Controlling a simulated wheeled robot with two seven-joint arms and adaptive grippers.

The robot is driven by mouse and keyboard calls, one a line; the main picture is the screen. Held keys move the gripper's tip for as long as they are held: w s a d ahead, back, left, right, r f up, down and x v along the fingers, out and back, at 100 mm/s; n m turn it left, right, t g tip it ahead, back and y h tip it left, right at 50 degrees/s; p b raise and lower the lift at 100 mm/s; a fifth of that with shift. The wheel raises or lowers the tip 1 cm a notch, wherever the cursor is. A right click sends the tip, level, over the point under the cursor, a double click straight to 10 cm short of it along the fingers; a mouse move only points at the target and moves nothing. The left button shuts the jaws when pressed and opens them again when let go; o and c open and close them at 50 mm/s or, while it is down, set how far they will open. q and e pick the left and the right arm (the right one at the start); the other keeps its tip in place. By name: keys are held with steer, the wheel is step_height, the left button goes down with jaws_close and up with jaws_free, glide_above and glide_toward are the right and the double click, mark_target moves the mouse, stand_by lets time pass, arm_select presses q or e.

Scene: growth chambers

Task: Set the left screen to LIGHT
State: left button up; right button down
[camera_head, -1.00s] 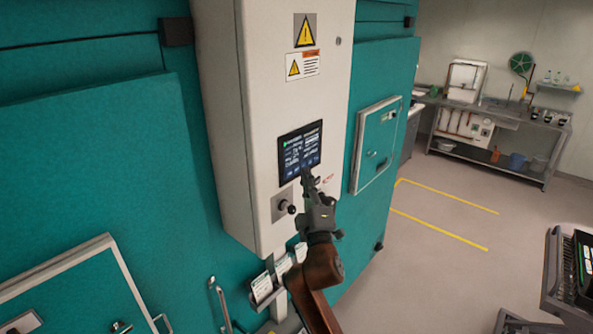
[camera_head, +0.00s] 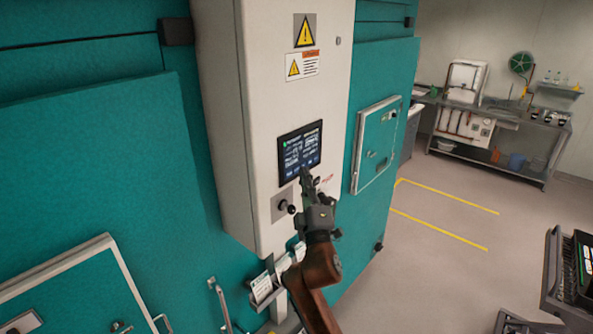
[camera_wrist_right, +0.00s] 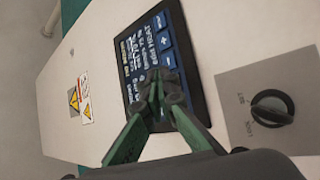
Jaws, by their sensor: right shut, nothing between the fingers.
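The screen (camera_head: 300,150) is a dark touch panel with blue-white text on the front of a white control cabinet. In the right wrist view the screen (camera_wrist_right: 155,50) shows tilted, with a row of blue buttons; one line looks like it reads "HEAT", but the text is hard to read. My right gripper (camera_head: 306,177) is shut and empty, its fingertips at the lower edge of the screen. In the right wrist view the fingertips (camera_wrist_right: 165,88) overlap the screen and hide part of it; I cannot tell whether they touch it. My left gripper is not in view.
A black rotary knob (camera_head: 291,209) on a grey plate sits just below the screen; the knob also shows in the wrist view (camera_wrist_right: 272,108). Warning labels (camera_head: 303,65) are above. A teal hatch (camera_head: 377,145) is to the right. A card holder (camera_head: 262,290) hangs below the cabinet.

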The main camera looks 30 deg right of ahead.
steer(key=shift+w+a, duration=0.2)
steer(key=shift+w, duration=0.25)
stand_by(0.6)
stand_by(0.4)
steer(key=shift+s+d+p, duration=0.3)
steer(key=shift+s+p, duration=0.05)
steer(key=shift+s, duration=0.35)
steer(key=s, duration=0.1)
steer(key=s+d+p, duration=0.1)
steer(key=s, duration=0.1)
steer(key=s+d+p, duration=0.1)
steer(key=shift+s, duration=0.3)
stand_by(1.6)
